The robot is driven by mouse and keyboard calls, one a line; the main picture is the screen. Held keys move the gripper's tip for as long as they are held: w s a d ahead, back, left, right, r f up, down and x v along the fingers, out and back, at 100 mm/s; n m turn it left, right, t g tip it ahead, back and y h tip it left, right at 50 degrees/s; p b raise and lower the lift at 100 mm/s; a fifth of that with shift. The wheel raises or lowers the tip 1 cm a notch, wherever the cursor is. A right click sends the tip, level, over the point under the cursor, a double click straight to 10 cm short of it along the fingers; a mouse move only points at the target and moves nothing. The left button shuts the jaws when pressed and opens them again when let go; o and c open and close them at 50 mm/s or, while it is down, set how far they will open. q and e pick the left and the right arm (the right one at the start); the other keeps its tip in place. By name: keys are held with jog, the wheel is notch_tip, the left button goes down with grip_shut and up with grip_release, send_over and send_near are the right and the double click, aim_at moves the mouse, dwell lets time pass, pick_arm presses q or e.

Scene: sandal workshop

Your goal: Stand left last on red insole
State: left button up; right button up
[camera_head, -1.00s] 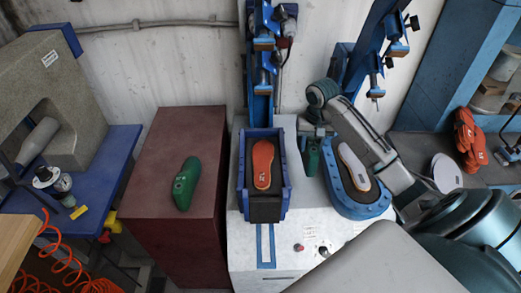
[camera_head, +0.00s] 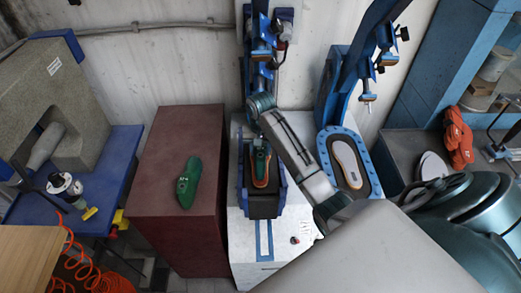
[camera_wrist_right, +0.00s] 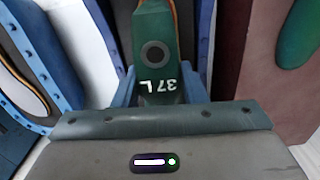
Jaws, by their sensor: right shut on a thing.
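The red insole (camera_head: 261,184) lies in the left blue-walled tray of the white machine, its orange rim showing around a green last (camera_head: 260,164). My right gripper (camera_head: 260,142) is shut on this last and holds it upright over the insole. In the right wrist view the held last (camera_wrist_right: 155,25) bears the mark "37 L", with an orange edge beside it. I cannot tell whether its sole touches the insole. The fingertips are largely hidden. A second green last (camera_head: 188,183) lies on the maroon cabinet. My left gripper is not in view.
A pale insole (camera_head: 347,165) lies in the blue oval holder (camera_head: 373,179) to the right. Blue press arms (camera_head: 258,80) rise behind the tray. The maroon cabinet top (camera_head: 150,190) is mostly clear around its last. A blue bench (camera_head: 110,165) stands at the left.

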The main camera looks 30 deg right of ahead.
jog(key=shift+f+p, duration=0.3)
jog(key=shift+f, duration=0.5)
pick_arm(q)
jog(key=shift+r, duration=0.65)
pick_arm(e)
jog(key=shift+f, duration=0.15)
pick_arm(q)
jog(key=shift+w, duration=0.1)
pick_arm(e)
jog(key=shift+f, duration=0.1)
jog(key=shift+f, duration=0.15)
jog(key=o, duration=1)
